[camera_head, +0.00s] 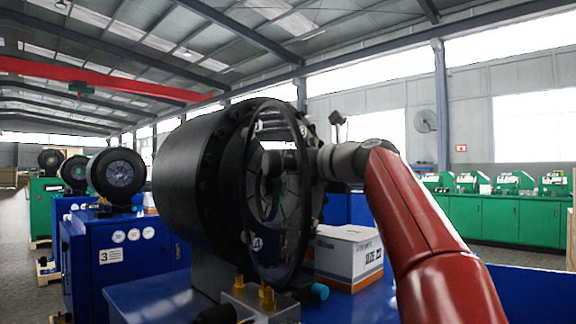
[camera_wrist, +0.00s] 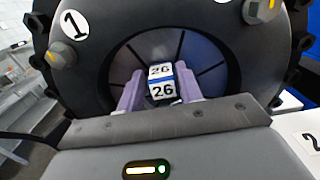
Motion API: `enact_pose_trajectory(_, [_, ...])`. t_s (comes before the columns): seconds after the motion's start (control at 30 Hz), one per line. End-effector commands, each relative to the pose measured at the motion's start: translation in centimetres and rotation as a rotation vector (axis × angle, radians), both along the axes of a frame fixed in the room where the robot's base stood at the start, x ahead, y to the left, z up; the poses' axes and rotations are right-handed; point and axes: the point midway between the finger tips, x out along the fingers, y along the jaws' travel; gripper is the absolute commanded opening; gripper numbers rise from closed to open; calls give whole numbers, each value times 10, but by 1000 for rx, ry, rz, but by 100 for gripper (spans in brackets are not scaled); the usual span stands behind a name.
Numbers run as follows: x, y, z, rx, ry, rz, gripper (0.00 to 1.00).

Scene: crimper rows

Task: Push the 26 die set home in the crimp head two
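The 26 die set (camera_wrist: 161,82) shows in the wrist view as a small white block with a blue band, marked "26" on two faces. My gripper (camera_wrist: 160,88) has its two purple fingers against the block's left and right sides. The crimp head (camera_wrist: 98,85) is a large black ring around it, with dark wedge segments behind the block. In the head view the same crimp head (camera_head: 205,165) stands on a blue bench, and my red arm reaches its opening from the right. My fingers and the die set are too dark to make out there. How deep the die set sits is unclear.
A white carton (camera_head: 347,255) stands on the blue bench (camera_head: 150,295) just right of the crimp head. Brass fittings (camera_head: 267,297) stand in front. Another blue machine (camera_head: 118,255) marked 3 is at left. Green machines (camera_head: 510,215) line the right wall.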

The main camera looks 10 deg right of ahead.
Motion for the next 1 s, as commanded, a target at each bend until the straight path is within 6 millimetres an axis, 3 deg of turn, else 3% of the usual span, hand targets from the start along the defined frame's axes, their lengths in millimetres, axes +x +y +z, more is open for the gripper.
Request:
enact_pose_trajectory(0.03, [0, 0, 0, -1, 1, 0, 43])
enact_pose_trajectory(0.1, [0, 0, -1, -2, 2, 0, 52])
enact_pose_trajectory(0.43, [0, -4, -7, -4, 12, -2, 53])
enact_pose_trajectory(0.8, [-47, -37, -5, -2, 7, -4, 53])
enact_pose_trajectory(1.0, [-61, -46, -4, -2, 6, -2, 53])
